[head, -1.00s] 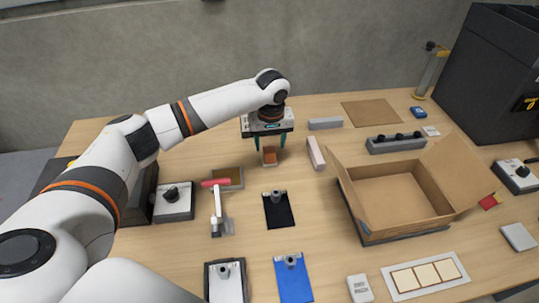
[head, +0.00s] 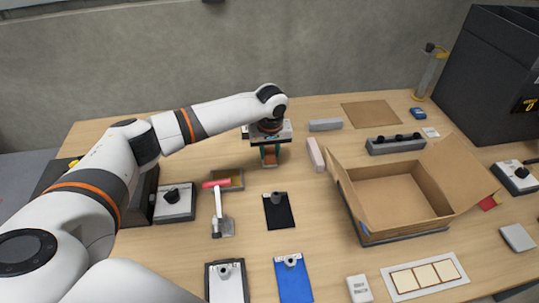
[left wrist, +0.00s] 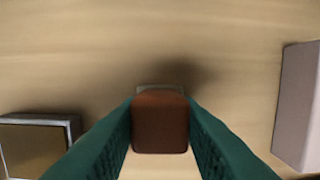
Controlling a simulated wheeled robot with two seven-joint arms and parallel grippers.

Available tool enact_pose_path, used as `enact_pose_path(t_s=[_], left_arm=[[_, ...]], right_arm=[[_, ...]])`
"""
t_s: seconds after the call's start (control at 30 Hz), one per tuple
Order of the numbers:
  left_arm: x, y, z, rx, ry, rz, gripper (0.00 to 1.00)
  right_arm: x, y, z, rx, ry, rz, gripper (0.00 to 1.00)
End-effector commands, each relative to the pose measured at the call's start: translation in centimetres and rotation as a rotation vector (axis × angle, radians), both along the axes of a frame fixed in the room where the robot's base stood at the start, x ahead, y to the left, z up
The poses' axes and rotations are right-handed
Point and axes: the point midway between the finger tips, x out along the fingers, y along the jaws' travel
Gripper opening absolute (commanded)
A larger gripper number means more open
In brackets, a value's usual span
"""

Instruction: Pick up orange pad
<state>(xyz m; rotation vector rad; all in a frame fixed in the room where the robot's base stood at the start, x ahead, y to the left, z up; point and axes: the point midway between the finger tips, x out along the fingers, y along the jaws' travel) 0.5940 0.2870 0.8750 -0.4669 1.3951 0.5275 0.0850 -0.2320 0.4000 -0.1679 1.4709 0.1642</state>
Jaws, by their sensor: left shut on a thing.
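The orange pad (head: 270,158) is a small block at the back middle of the table. My left gripper (head: 270,155) points down at it with its green fingers on either side. In the left wrist view the pad (left wrist: 160,122) looks brownish and sits between the fingertips of my left gripper (left wrist: 160,125), which touch both its sides. A small grey edge shows just behind it. I cannot tell whether the pad is clear of what is under it. My right gripper is not in view.
A pale pinkish block (head: 315,154) stands just right of the gripper, also in the left wrist view (left wrist: 300,105). An open cardboard box (head: 400,200) stands to the right.

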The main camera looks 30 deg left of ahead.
Motion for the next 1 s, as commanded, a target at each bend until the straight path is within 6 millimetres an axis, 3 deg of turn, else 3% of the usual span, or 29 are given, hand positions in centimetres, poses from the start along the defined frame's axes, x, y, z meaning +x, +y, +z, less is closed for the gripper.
enact_pose_path(t_s=[0.17,0.6,0.97,1.0], left_arm=[[0.1,0.0,1.2,-0.001,-0.002,0.000,0.07],[0.1,-0.1,9.1,-0.002,-0.001,0.000,0.07],[0.0,0.0,10.1,-0.001,-0.001,0.000,0.07],[0.0,0.0,10.1,-0.001,-0.001,0.000,0.27]], right_arm=[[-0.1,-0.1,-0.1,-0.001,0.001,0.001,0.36],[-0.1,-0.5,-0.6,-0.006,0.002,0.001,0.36],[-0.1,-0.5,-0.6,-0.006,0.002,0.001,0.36],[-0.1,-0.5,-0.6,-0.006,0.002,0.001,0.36]])
